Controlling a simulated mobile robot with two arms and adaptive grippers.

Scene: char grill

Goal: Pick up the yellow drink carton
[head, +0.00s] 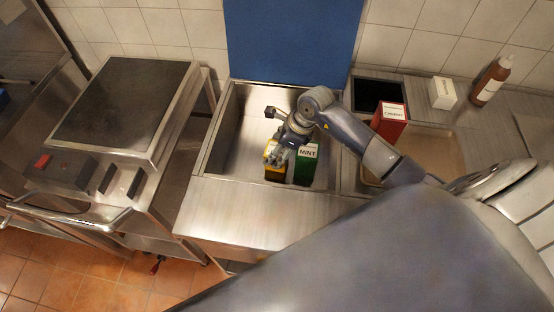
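The yellow drink carton (274,175) stands inside the open steel well of the counter, partly hidden by my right gripper. My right gripper (273,157) reaches down from the right and sits at the top of the yellow carton. The view is too small and covered to tell whether its fingers are open or closed on the carton. A green carton labelled MINT (305,168) stands just right of the yellow one, close to my gripper. My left gripper is not in view.
The well has a steel front ledge (262,210) and a raised blue panel (292,40) behind. A red carton (389,121), a white box (442,93) and a brown bottle (491,80) stand to the right. A griddle (122,103) stands left.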

